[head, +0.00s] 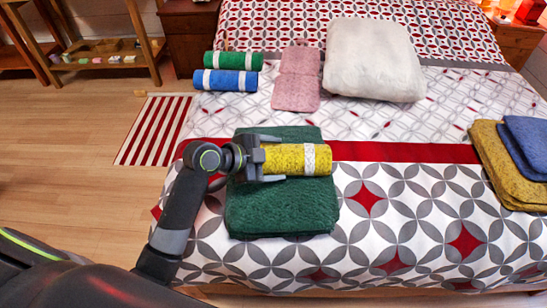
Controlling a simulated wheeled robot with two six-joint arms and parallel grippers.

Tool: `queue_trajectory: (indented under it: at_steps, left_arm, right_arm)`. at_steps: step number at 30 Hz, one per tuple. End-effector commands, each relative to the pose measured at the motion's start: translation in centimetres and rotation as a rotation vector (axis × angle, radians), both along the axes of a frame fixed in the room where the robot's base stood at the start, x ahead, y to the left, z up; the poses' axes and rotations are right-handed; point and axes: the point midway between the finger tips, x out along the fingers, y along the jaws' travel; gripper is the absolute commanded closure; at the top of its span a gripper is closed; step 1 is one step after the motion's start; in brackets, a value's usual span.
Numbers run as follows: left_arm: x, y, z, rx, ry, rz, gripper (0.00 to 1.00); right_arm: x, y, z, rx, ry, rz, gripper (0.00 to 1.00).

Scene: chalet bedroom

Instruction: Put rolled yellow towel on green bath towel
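The rolled yellow towel (297,158), with a white band near its right end, lies over the upper middle of the folded green bath towel (282,208). It appears to rest on it, with no clear gap, though contact underneath is hidden. The green towel lies flat near the bed's left front edge. My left gripper (279,159) is at the left end of the yellow roll, one finger along its far side and one along its near side. I cannot tell whether the fingers press on it or stand slightly apart. My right gripper is not in view.
Rolled green (234,60) and blue (225,80) towels, a pink folded towel (296,88) and a white pillow (372,60) lie farther back on the bed. Folded mustard (497,160) and blue (527,143) towels lie at right. The bed's front middle (420,220) is clear.

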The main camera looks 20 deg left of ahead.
Motion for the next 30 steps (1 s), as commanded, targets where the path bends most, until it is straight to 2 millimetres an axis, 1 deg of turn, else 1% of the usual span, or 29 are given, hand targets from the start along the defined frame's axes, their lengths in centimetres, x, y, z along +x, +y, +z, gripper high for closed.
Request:
queue_trajectory:
  at_steps: [1, 2, 14, 17, 24, 30]
  left_arm:
    - [0.0, 0.0, 0.0, 0.0, 0.0, 0.0, 0.19]
    - [0.0, 0.0, 0.0, 0.0, 0.0, 0.0, 0.15]
    - [0.0, 0.0, 0.3, 0.001, 0.0, 0.001, 0.15]
    - [-0.8, 1.0, 0.9, 0.007, -0.003, 0.001, 0.15]
    - [-3.7, 3.7, 3.2, 0.007, -0.001, 0.0, 0.15]
    - [-5.7, 5.6, 4.8, 0.007, 0.0, -0.001, 0.15]
  right_arm:
    - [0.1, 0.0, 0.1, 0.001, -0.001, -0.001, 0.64]
    - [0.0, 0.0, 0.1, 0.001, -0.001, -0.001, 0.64]
    - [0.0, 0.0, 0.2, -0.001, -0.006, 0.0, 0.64]
    - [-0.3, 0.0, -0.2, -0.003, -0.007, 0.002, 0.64]
    - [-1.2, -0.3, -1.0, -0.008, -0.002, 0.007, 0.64]
    - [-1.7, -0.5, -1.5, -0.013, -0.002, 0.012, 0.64]
